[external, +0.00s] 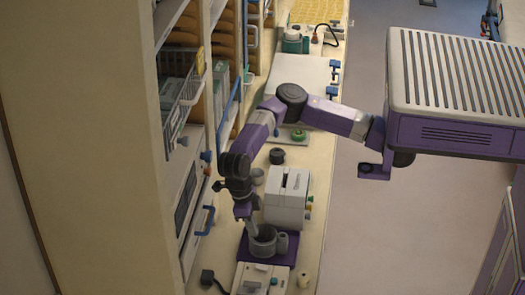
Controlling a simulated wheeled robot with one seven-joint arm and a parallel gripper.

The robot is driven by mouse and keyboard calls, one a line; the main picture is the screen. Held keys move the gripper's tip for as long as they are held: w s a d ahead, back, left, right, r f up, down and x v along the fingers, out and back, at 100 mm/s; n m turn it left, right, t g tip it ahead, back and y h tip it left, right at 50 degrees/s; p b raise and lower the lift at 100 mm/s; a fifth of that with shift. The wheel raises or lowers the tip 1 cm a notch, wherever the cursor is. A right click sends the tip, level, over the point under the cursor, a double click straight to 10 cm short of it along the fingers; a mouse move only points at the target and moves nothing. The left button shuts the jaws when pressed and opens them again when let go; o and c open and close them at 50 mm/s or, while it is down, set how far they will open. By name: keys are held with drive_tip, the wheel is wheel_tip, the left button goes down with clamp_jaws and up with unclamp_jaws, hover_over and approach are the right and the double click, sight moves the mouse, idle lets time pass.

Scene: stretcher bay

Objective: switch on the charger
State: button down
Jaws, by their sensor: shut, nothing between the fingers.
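My gripper (251,230) points down, its fingers shut and empty, at the left side of a grey cup-like holder (264,244). I cannot tell if it touches the holder. Below the holder in the picture is a pale device (258,279) with small teal and dark controls on top, cut by the lower picture edge. A black plug (207,277) lies at its left. A white box with a dark slot (286,200) and coloured knobs stands just behind the holder. Which of these is the charger, and its switch position, I cannot tell.
A dark round knob-like piece (277,156) and a green round item (298,134) lie farther back on the counter (318,160). A small cream cylinder (304,280) stands at the front right. Shelves and a wire basket (183,100) line the left. The floor at right is clear.

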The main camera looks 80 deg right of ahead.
drive_tip(key=p, duration=0.3)
approach(257, 266)
drive_tip(key=f, duration=0.1)
drive_tip(key=s+f, duration=0.1)
drive_tip(key=f, duration=0.1)
drive_tip(key=s+f, duration=0.1)
drive_tip(key=f, duration=0.1)
drive_tip(key=shift+w+f, duration=0.15)
drive_tip(key=shift+f, duration=0.4)
drive_tip(key=shift+w+f+g+b, duration=0.45)
drive_tip(key=shift+f+g, duration=0.15)
drive_tip(key=shift+g, duration=0.1)
drive_tip(key=shift+s+r, duration=0.15)
drive_tip(key=shift+s, duration=0.05)
